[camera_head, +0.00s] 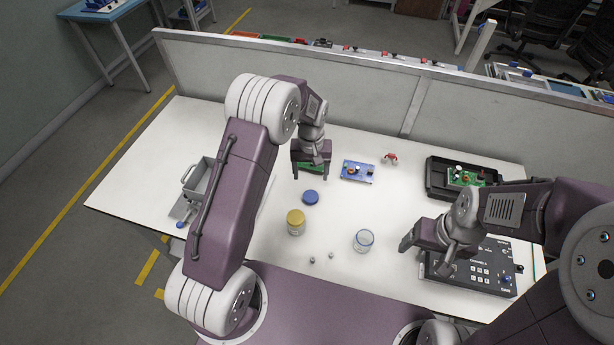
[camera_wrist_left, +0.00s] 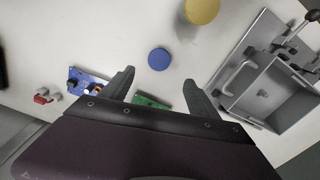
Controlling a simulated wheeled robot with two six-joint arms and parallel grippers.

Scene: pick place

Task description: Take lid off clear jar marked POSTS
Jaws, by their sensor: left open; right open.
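A jar with a yellow lid on it (camera_head: 296,222) stands upright near the middle front of the white table; its yellow lid (camera_wrist_left: 201,10) shows at the top of the left wrist view. A clear jar (camera_head: 363,241) without a lid stands to its right. A blue lid (camera_head: 310,197) lies flat on the table behind the yellow-lidded jar; it also shows in the left wrist view (camera_wrist_left: 159,59). I cannot read the jar labels. My left gripper (camera_head: 311,174) is open and empty, behind the blue lid. My right gripper (camera_head: 424,260) is open and empty, right of the clear jar.
A green board (camera_wrist_left: 150,102) is partly hidden by my left gripper. A blue board (camera_head: 358,171) and a red part (camera_head: 390,158) lie right of it. A grey metal box (camera_head: 201,176) stands left, a black tray (camera_head: 436,178) and control box (camera_head: 490,274) right. Two small metal pieces (camera_head: 331,255) lie in front.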

